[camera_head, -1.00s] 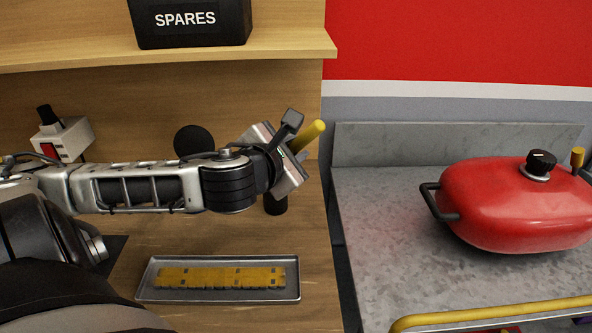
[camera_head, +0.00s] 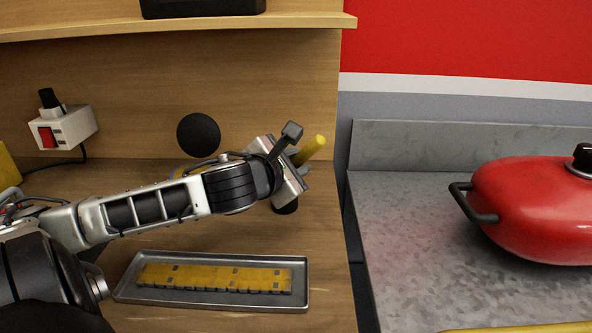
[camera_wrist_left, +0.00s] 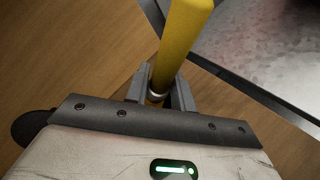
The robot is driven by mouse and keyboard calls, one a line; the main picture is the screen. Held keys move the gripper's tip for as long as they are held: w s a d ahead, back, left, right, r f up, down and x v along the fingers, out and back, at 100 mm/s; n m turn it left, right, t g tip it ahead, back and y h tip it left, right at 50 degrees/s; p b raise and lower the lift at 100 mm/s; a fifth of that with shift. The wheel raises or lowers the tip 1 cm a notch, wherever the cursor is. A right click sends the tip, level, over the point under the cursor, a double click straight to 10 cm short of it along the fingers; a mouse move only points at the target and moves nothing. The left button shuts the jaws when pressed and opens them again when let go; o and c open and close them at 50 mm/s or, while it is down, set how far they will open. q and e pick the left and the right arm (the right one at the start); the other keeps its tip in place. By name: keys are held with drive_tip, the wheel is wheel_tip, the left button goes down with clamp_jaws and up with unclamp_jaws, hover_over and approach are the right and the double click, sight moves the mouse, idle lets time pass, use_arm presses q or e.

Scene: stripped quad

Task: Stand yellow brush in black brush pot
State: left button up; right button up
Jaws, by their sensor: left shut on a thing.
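The yellow brush (camera_head: 313,149) is held in my left gripper (camera_head: 292,172), its yellow handle sticking out tilted up and to the right. In the left wrist view the brush (camera_wrist_left: 182,35) runs between the closed fingers (camera_wrist_left: 160,88), with a pale metal band at the grip. Its lower end is hidden. The black brush pot (camera_head: 287,207) shows only as a dark bit just below the gripper; the gripper hides the rest. I cannot tell whether the brush's lower end is inside the pot. My right gripper is not in view.
A metal tray (camera_head: 122,291) with a yellow strip lies on the wooden counter in front of the arm. A black round thing (camera_head: 198,134) and a white box with a red switch (camera_head: 63,127) are behind. A red pan (camera_head: 535,205) stands on the grey counter at right.

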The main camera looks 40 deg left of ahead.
use_arm(q)
drive_tip(key=shift+f, duration=0.55)
drive_tip(key=o, duration=1)
